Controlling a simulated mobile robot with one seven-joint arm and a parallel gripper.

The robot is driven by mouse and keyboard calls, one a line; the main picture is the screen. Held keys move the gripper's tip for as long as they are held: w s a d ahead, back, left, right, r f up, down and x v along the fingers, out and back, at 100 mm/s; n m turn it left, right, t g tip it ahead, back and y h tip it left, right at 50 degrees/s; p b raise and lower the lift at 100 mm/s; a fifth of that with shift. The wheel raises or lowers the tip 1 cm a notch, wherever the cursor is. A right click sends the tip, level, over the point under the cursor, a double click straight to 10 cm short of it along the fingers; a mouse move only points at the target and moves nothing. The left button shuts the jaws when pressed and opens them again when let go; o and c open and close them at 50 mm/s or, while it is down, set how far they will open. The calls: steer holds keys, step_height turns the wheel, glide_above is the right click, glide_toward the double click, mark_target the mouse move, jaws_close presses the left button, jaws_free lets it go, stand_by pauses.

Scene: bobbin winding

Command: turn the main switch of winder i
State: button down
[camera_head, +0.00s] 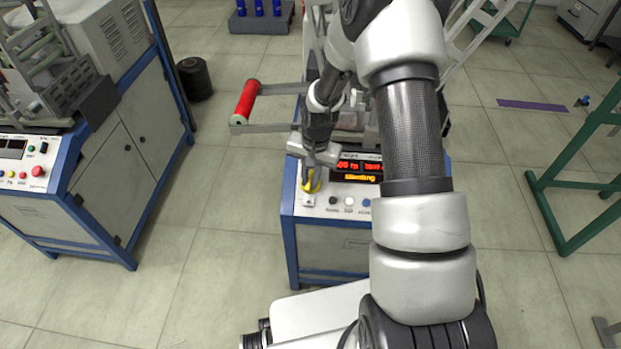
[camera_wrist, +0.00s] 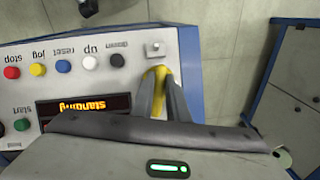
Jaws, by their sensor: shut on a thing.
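The yellow main switch (camera_head: 311,184) sits at the left end of the control panel (camera_head: 318,210) on the blue-framed winder in the middle of the head view. My gripper (camera_head: 312,171) reaches down to it from above. In the wrist view my gripper (camera_wrist: 164,100) has its two grey fingers on either side of the yellow switch (camera_wrist: 158,75), shut on it. The fingers hide much of the switch, so its exact angle is hard to tell. No winder letter is readable.
Push buttons, including a white one (camera_wrist: 89,62) marked up and a red one (camera_wrist: 12,72), line the panel beside the switch. Another winder (camera_head: 75,180) stands at the left, with clear floor between.

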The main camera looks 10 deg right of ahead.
steer(key=n+h, duration=0.1)
steer(key=n, duration=0.3)
steer(key=shift+a+g+h, duration=0.15)
steer(key=shift+g+h, duration=0.15)
steer(key=shift+h, duration=0.1)
steer(key=shift+n+h+b, duration=0.5)
steer(key=shift+n+h, duration=0.2)
steer(key=shift+n, duration=1.2)
steer(key=c, duration=1.7)
jaws_free()
steer(key=p+v, duration=0.3)
steer(key=v, duration=1.4)
steer(key=shift+a+r, duration=0.15)
steer(key=shift+r, duration=0.05)
